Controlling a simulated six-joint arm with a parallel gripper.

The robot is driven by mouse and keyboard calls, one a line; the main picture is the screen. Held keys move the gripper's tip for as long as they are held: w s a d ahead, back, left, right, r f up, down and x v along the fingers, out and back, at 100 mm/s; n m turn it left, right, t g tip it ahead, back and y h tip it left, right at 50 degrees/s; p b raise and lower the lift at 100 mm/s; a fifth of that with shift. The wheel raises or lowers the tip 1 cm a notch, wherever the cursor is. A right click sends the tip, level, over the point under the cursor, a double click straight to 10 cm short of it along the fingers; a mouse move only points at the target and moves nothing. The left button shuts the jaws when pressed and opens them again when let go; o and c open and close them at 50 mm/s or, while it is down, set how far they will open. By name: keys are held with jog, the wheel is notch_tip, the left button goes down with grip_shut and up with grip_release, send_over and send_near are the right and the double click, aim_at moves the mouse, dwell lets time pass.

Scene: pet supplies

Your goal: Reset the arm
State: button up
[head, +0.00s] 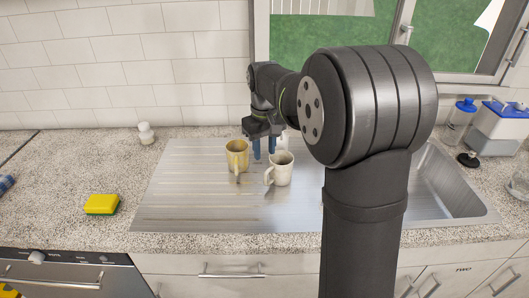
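My gripper (264,149) points down over the ribbed metal drainboard (180,195). Its two blue fingertips are apart, with a gap between them and nothing seen in it. A yellow mug (237,158) stands upright just left of the fingers. A white mug (281,170) stands upright to their right and nearer the camera. I cannot tell whether the fingers touch either mug. My arm hides part of the drainboard and sink.
A yellow and green sponge (102,204) lies on the speckled counter (70,180) at left. A small white jar (146,133) stands near the tiled wall. The sink basin (445,190) is at right, with blue-lidded containers (498,128) behind it. The drainboard's left part is clear.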

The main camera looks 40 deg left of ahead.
aim_at(265, 173)
notch_tip(265, 173, down, 12)
jog(key=shift+f, duration=0.1)
jog(key=shift+r, duration=1.75)
